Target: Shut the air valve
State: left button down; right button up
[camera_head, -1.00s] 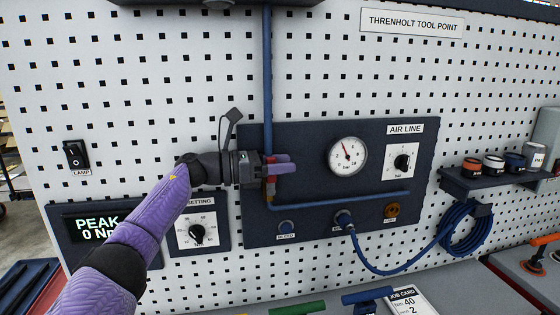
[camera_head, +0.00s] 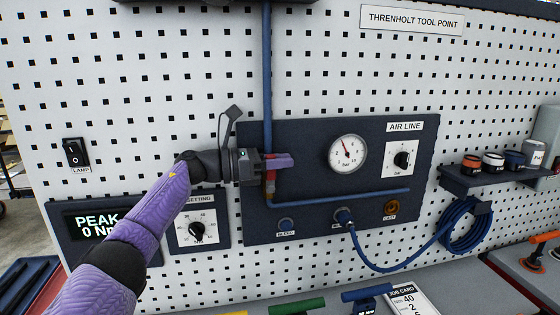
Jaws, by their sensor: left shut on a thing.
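The air valve (camera_head: 270,187) sits on the vertical blue pipe at the left of the dark air line panel (camera_head: 330,222). Its brass-and-red body shows just below my left gripper. My right gripper is not in view.
A pressure knob (camera_head: 402,160) is right of the gauge. A blue hose (camera_head: 385,270) runs from a panel fitting to a coil (camera_head: 467,228). The setting dial (camera_head: 196,231) and lamp switch (camera_head: 75,153) are left. A shelf with jars (camera_head: 495,180) is right.

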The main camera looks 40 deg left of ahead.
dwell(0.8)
pick_arm(q)
jog(key=g+y+p, duration=0.1)
jog(key=p, duration=0.2)
jog(key=w+d+f+g+y+p, duration=0.1)
jog(key=g+y+p, duration=0.1)
jog(key=p, duration=0.1)
jog(key=w+d+f+g+y+p, duration=0.1)
jog(key=g+p, duration=0.1)
jog(key=p, duration=0.2)
jog(key=shift+w+y, duration=0.25)
jog(key=shift+y, duration=0.05)
dwell(0.3)
jog(key=c, duration=0.6)
grip_release()
jog(key=shift+f+g, duration=0.1)
jog(key=shift+g, duration=0.2)
jog(key=shift+c, duration=0.2)
